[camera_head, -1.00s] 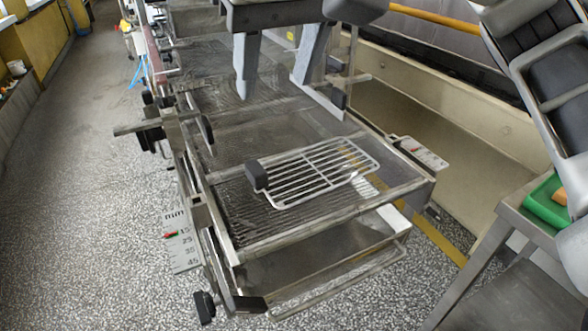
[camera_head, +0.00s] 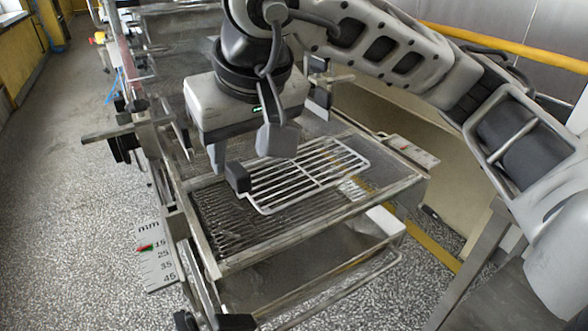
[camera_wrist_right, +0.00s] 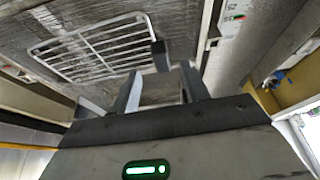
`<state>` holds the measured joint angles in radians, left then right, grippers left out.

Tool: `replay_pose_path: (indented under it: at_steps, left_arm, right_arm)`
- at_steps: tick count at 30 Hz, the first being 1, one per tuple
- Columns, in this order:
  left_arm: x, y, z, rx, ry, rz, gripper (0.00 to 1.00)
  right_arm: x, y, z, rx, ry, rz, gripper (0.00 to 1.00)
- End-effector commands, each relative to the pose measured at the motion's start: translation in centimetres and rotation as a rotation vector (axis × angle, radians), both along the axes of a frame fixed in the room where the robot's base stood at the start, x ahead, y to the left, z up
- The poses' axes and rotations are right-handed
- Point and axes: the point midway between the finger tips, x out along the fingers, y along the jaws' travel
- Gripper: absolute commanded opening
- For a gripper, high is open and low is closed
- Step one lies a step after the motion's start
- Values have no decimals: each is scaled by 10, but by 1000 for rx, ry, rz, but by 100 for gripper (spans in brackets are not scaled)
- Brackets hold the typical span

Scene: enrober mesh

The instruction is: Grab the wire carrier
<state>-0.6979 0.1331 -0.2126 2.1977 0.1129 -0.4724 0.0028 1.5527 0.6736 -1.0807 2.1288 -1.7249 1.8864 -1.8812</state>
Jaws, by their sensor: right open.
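The wire carrier (camera_head: 310,173) is a pale flat wire rack with a black block at its left end. It lies on the mesh belt (camera_head: 228,232) of the machine, and it also shows in the right wrist view (camera_wrist_right: 92,47). My right gripper (camera_head: 244,160) is open and empty. Its two fingers point down close above the black block (camera_head: 237,178); in the right wrist view the block (camera_wrist_right: 159,52) appears just beyond the gap between the fingertips (camera_wrist_right: 160,76). I see no contact. My left gripper is not in view.
A lower tray (camera_head: 300,270) with a wire rim sits below the belt end. A millimetre scale plate (camera_head: 157,262) and black knobs are along the machine's left side. A metal stand (camera_head: 470,255) is at the right. Speckled floor (camera_head: 90,240) lies open on the left.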

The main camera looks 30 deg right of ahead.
Motion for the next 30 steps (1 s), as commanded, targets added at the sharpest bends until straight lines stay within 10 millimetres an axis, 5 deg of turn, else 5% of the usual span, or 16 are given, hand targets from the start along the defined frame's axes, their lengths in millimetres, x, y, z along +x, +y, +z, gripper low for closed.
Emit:
replay_pose_path:
  at_steps: [9, 18, 23, 30]
  left_arm:
    - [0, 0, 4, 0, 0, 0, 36]
    - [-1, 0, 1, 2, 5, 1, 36]
    - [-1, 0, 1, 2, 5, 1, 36]
    - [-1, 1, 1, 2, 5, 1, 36]
  right_arm:
    - [17, 4, -40, 0, 5, -1, 45]
    - [20, 4, -45, -1, 2, 1, 45]
    - [20, 4, -45, -1, 2, 1, 4]
    - [20, 4, -45, 0, 1, 1, 0]
